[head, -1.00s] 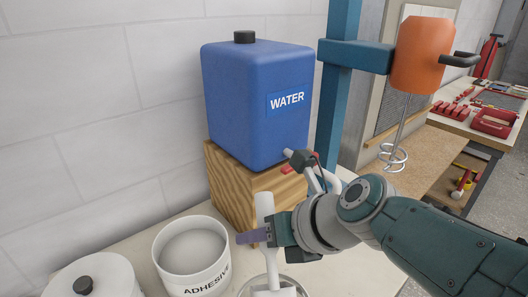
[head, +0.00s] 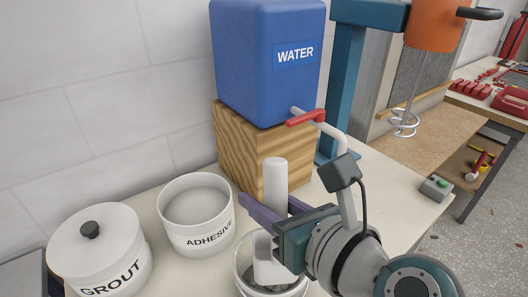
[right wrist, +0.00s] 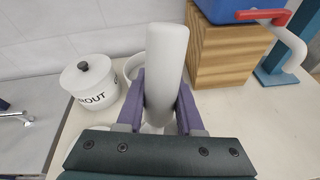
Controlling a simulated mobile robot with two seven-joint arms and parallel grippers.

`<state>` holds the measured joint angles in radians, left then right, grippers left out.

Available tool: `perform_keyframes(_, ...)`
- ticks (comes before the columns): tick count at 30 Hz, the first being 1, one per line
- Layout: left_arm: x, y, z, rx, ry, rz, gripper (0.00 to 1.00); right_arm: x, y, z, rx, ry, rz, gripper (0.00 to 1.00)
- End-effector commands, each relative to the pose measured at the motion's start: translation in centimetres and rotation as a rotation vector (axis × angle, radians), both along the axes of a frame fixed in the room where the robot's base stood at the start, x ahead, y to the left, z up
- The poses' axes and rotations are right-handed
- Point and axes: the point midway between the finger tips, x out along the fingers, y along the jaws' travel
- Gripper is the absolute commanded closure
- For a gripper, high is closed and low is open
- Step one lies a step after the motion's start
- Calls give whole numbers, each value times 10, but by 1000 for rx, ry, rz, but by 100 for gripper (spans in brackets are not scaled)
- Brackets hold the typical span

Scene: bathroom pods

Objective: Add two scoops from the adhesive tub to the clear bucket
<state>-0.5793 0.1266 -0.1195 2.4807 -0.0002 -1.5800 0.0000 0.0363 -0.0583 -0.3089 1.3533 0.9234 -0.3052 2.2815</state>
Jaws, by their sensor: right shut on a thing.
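My right gripper (head: 268,210) is shut on the upright handle of a white scoop (head: 275,172). The scoop's lower part shows inside the rim of the clear bucket (head: 239,272); whether it touches the bottom I cannot tell. Grey material shows low in the bucket. The white adhesive tub (head: 205,240) stands open just left of the bucket, with pale grey contents. In the right wrist view the scoop handle (right wrist: 165,65) stands between the purple fingers, and the scoop's head is hidden. My left gripper is not in view.
The lidded grout tub (head: 125,262) stands left of the adhesive tub. Behind the bucket, a blue water container (head: 265,70) sits on a wooden block (head: 240,150), its red-handled tap (head: 307,117) reaching right. An orange mixer (head: 432,28) hangs from a blue stand (head: 342,85). A small green-button box (head: 436,188) is at right.

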Motion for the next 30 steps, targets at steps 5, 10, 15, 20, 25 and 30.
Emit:
perform_keyframes(5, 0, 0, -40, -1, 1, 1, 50, -10, -1, -6, 10, -110, 2, 100)
perform_keyframes(10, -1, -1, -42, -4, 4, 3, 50, -19, -1, 25, 22, -215, 1, 100)
perform_keyframes(15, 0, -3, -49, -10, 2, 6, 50, -26, -2, 46, 28, -304, 1, 100)
perform_keyframes(20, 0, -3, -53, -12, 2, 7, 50, -29, -2, 59, 30, -354, 1, 100)
perform_keyframes(25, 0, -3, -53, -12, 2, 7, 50, -31, -2, 64, 33, -370, 1, 100)
perform_keyframes(30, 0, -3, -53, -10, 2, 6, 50, -31, -2, 64, 32, -371, 0, 100)
